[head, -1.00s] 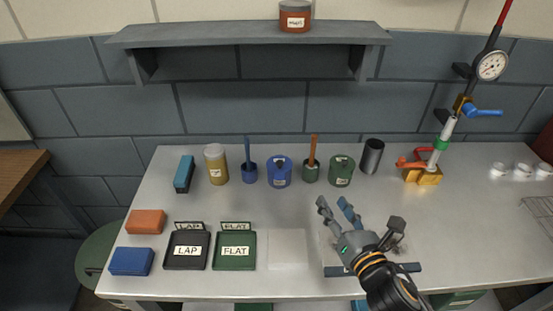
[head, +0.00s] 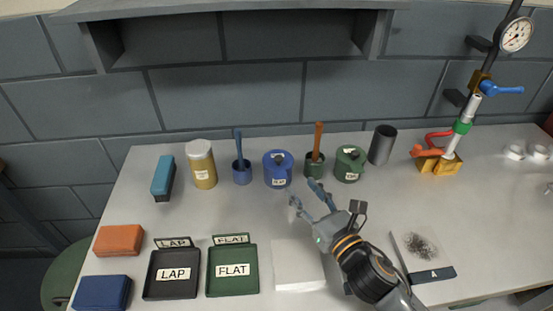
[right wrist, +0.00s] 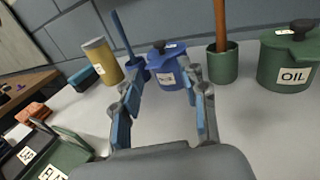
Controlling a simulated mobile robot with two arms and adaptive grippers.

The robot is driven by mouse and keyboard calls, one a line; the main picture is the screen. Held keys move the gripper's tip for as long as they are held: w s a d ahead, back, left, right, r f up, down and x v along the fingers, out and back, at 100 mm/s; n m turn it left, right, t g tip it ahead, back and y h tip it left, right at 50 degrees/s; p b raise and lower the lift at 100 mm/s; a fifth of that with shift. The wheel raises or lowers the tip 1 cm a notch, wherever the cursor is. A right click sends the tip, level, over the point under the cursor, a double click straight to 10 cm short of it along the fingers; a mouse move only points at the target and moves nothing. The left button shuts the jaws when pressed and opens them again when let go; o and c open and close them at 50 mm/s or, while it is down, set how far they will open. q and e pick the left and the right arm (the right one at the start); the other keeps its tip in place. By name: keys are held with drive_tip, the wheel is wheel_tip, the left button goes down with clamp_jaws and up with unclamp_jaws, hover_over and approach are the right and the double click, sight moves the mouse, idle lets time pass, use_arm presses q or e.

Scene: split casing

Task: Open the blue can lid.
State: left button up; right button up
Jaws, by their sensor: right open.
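The blue can (head: 278,172) stands upright at the back of the bench, with its blue lid (head: 277,157) on top and a dark knob on the lid. It also shows in the right wrist view, where the can (right wrist: 168,72) and its lid (right wrist: 164,50) appear ahead, between the fingers. My right gripper (head: 306,194) is open and empty, in front of the can and apart from it, pointing toward it. In the right wrist view my gripper (right wrist: 165,97) has its two fingers spread. My left gripper is not in view.
A blue pot with a brush (head: 241,171) stands left of the can. A green pot with an orange-handled brush (head: 315,166) and a green can (head: 349,164) stand to its right. LAP (head: 172,290) and FLAT (head: 232,285) trays lie in front. The bench between is clear.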

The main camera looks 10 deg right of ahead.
sight(281, 162)
drive_tip(key=p+x, duration=0.1)
drive_tip(key=x, duration=1.1)
drive_tip(key=shift+w+a+r+p, duration=0.1)
drive_tip(key=shift+r+p, duration=0.05)
drive_tip(key=shift+p, duration=0.25)
drive_tip(key=shift+c, duration=0.5)
clamp_jaws()
